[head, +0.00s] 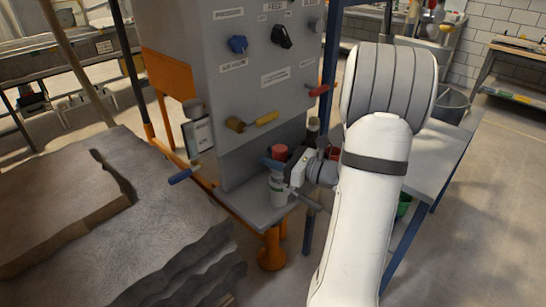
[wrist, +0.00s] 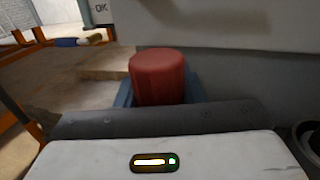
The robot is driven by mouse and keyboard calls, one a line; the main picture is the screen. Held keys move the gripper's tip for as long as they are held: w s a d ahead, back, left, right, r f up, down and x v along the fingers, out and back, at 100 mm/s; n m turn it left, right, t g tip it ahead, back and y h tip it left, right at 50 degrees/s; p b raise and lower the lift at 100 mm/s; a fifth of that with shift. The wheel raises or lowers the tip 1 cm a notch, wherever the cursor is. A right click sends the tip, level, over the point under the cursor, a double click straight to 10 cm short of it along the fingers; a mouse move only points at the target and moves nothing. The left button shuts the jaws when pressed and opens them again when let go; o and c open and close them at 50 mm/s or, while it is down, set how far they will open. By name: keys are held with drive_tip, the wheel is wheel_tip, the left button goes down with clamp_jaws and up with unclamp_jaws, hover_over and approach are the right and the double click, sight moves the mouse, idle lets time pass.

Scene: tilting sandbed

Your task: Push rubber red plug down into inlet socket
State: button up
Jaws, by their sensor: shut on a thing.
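The grey panel (head: 258,104) carries blue and black knobs and a yellow-handled valve (head: 266,118). A red-handled valve (head: 322,89) sticks out at its right edge. The sandbed (head: 150,190) lies left. A white-and-grey cylinder (head: 278,192) stands on the shelf below my gripper.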

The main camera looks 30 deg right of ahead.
drive_tip(key=shift+f+b, duration=1.15)
drive_tip(key=shift+f, duration=0.45)
drive_tip(key=o, duration=1.2)
drive_tip(key=shift+s+d, duration=0.1)
drive_tip(key=v, duration=0.7)
drive_tip(key=shift+s+d, duration=0.15)
drive_tip(key=shift+s, duration=0.15)
